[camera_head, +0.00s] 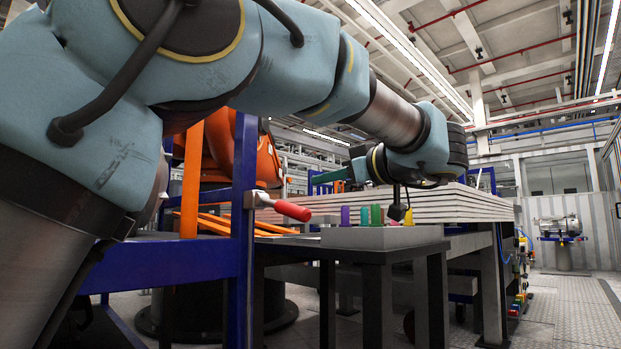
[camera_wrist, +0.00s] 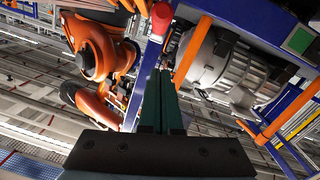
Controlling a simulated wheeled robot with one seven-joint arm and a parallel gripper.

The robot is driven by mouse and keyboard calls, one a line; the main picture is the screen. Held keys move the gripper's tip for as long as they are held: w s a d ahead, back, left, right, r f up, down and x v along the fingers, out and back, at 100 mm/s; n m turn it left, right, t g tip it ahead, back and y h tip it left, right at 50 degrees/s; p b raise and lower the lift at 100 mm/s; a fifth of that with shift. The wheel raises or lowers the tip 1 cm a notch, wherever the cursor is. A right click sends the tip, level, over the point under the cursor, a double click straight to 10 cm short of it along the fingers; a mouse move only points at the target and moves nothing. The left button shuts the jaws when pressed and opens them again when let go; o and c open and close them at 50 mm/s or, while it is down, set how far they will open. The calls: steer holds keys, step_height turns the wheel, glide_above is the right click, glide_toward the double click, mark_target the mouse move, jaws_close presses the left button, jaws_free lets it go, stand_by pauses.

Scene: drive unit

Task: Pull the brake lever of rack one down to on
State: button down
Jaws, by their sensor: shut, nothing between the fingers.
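The brake lever (camera_head: 291,210) has a red grip and a metal shank fixed to the blue rack post (camera_head: 241,200). It sticks out to the right, nearly level and sloping slightly down at its red end. In the wrist view a red end (camera_wrist: 161,18), probably the lever's grip, lies just beyond the fingertips. My gripper (camera_head: 316,180) has its green fingers pointing left, higher in the picture than the grip and right of the post. In the wrist view the fingers (camera_wrist: 164,76) are together and empty. Contact with the lever cannot be seen.
A table (camera_head: 372,250) bears a grey block (camera_head: 385,237) with small coloured pieces below my arm. Stacked sheets (camera_head: 440,203) lie behind. An orange robot arm (camera_wrist: 100,55) and a grey ribbed motor (camera_wrist: 220,68) flank the fingers. Open floor (camera_head: 570,310) is at right.

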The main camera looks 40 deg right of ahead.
steer(key=shift+s+d, duration=0.15)
steer(key=shift+s, duration=1)
